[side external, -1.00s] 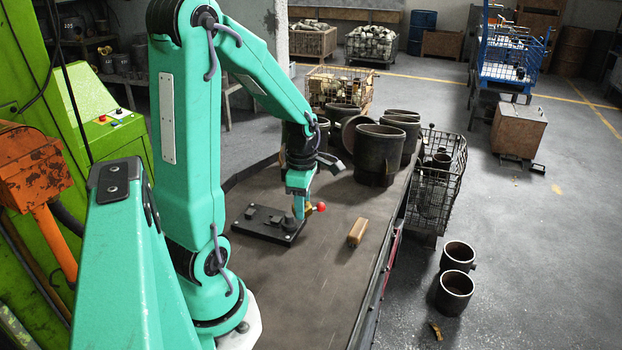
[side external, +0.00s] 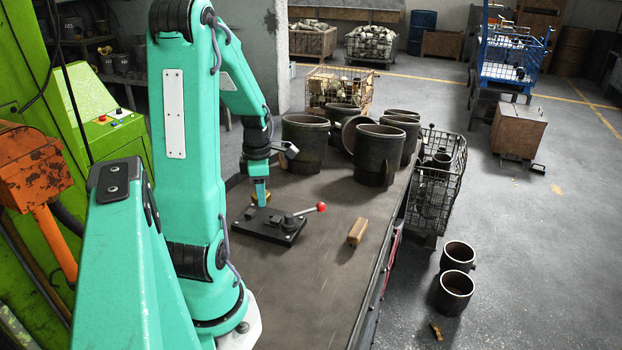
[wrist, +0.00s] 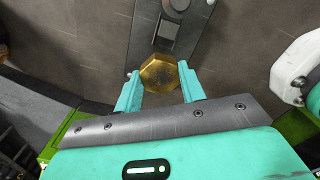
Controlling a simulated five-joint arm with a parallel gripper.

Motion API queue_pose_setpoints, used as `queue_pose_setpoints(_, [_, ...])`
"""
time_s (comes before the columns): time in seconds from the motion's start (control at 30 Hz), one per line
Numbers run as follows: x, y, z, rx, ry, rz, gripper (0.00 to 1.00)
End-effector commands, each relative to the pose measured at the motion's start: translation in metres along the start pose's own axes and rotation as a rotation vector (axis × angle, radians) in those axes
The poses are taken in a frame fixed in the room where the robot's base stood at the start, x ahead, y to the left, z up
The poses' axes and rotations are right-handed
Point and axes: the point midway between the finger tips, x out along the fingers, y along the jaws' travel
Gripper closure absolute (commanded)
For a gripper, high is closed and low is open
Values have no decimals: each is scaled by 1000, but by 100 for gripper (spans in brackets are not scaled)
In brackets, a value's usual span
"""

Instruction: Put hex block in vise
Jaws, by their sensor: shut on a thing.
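The hex block (wrist: 160,73) is brass-coloured and sits between the two teal fingers of my gripper (wrist: 158,82) in the wrist view. My gripper is shut on it. In the side view the block (side external: 262,199) shows at my gripper's tip (side external: 261,192), over the far left part of the vise. The vise (side external: 284,238) is a dark plate on the bench with a lever ending in a red ball (side external: 321,207). Its plate (wrist: 197,28) also shows beyond the block in the wrist view. I cannot tell whether the block touches the vise.
A brown wooden block (side external: 357,232) lies on the bench (side external: 320,290) to the right of the vise. Several large dark cylindrical pots (side external: 379,153) stand at the back of the bench. The front of the bench is clear. A wire basket (side external: 437,180) stands beyond its right edge.

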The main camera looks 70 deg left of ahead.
Motion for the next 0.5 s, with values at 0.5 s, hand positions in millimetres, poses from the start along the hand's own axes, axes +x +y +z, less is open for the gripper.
queue_pose_setpoints(0.5, [19, 0, 0, 1, 1, -2, 92])
